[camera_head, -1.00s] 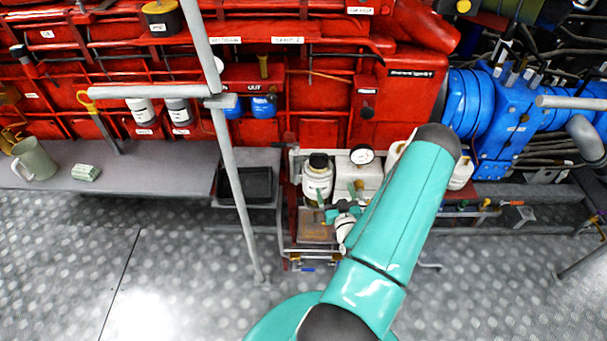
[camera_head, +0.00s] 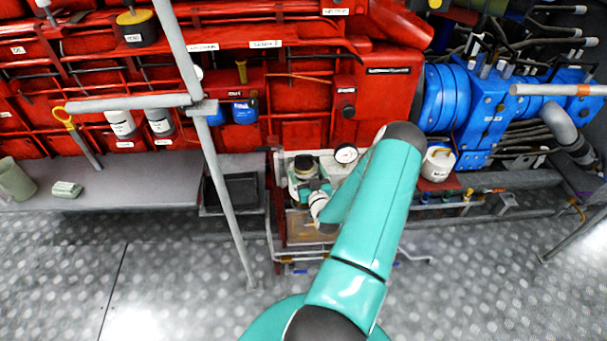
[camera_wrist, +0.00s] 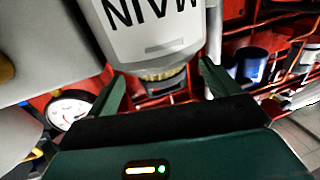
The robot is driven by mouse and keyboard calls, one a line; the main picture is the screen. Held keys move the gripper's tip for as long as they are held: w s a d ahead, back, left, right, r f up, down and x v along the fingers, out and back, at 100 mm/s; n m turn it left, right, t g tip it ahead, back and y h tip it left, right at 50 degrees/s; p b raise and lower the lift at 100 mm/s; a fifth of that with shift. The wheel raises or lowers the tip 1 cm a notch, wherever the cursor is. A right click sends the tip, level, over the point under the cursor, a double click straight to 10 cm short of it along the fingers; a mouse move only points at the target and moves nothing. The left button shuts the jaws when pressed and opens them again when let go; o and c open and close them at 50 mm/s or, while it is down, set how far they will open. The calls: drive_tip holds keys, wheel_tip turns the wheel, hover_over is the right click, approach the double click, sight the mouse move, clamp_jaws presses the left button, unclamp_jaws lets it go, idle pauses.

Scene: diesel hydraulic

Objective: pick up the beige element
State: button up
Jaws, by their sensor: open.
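A pale, off-white cylinder marked MAIN (camera_wrist: 155,28) with a ridged beige end fills the top middle of the wrist view; it looks like the beige element, but I cannot be sure. Its lettering is upside down there. My gripper (camera_wrist: 162,70) is open, with one dark green finger on each side of the ridged end; I cannot tell whether they touch it. In the head view my gripper (camera_head: 316,190) is at a dark-capped container (camera_head: 303,165) on the small cart, partly covering it. I cannot tell whether this is the same item.
A pressure gauge (camera_head: 345,153) stands close right of the container; it also shows in the wrist view (camera_wrist: 70,110). A white canister (camera_head: 438,165) is farther right. A grey pole (camera_head: 225,190) rises left of the cart. Red machinery (camera_head: 300,90) stands behind. The front floor is clear.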

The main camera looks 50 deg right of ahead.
sight(304, 165)
drive_tip(key=x, duration=0.4)
drive_tip(key=shift+w+d, duration=0.15)
drive_tip(key=shift+w, duration=0.1)
drive_tip(key=c, duration=1.2)
drive_tip(key=shift+o, duration=0.2)
drive_tip(key=shift+r, duration=0.1)
